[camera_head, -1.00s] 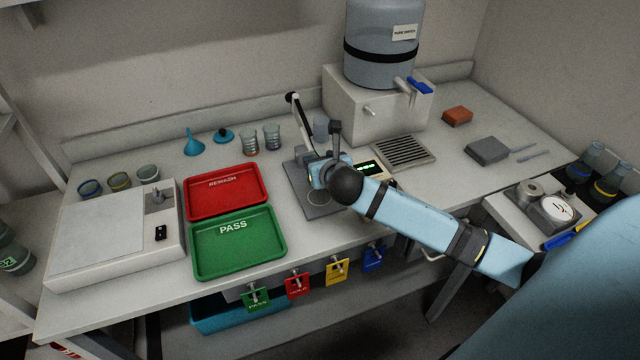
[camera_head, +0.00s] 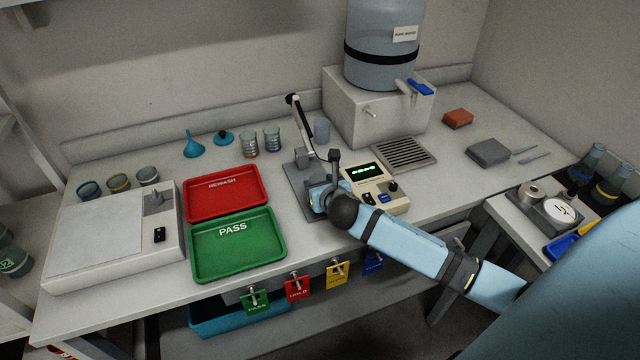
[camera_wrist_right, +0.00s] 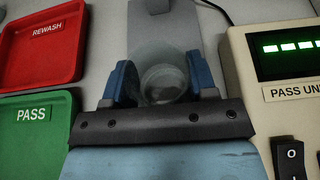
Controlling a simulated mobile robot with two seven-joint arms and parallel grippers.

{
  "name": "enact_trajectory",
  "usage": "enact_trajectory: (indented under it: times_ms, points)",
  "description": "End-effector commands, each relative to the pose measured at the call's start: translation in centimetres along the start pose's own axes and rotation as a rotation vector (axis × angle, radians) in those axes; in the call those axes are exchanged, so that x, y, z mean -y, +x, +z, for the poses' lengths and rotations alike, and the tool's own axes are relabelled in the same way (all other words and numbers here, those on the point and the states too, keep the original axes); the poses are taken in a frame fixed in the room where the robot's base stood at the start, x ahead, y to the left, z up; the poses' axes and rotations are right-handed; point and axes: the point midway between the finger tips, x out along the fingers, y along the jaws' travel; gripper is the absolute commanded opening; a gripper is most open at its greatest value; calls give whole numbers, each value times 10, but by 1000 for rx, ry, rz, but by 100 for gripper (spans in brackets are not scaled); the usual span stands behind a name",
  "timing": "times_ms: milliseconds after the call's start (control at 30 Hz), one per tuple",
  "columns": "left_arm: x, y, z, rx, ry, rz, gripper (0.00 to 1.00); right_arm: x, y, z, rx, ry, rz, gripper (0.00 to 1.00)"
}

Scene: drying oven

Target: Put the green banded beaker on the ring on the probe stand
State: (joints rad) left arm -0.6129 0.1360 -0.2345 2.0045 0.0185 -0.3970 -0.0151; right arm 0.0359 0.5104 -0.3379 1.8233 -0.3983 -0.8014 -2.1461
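My right gripper (camera_head: 318,198) is low over the grey base plate of the probe stand (camera_head: 300,182), in the middle of the bench. In the right wrist view its two blue fingers (camera_wrist_right: 161,82) stand on either side of a clear round glass beaker (camera_wrist_right: 163,85) and appear closed on it. No green band is visible on this glass from above. The ring on the stand is hidden behind the gripper, so I cannot tell whether the beaker touches it. The stand's black-and-white probe arm (camera_head: 298,112) rises behind the gripper. My left gripper is out of view.
A meter with green digits (camera_head: 372,185) is close to the right of the gripper. The red REWASH tray (camera_head: 226,203) and green PASS tray (camera_head: 238,262) lie to the left. Several other beakers stand at the back and left. A drain grille (camera_head: 404,153) lies behind the meter.

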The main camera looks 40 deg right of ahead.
Motion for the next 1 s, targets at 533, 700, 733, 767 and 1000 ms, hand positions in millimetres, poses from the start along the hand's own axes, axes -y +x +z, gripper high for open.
enact_trajectory:
  times_ms: [533, 700, 733, 767, 1000]
  points:
    - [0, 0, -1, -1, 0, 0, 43, 0, -14, 2, -1, -1, 0, 77]
    - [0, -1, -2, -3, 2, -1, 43, 0, -48, 3, 0, -2, 2, 77]
    - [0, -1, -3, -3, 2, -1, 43, 0, -55, 3, 0, -2, 1, 77]
    - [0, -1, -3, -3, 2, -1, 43, 0, -62, 3, 0, -1, 1, 77]
    - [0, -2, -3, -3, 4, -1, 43, 0, -105, 2, -1, 0, 1, 77]
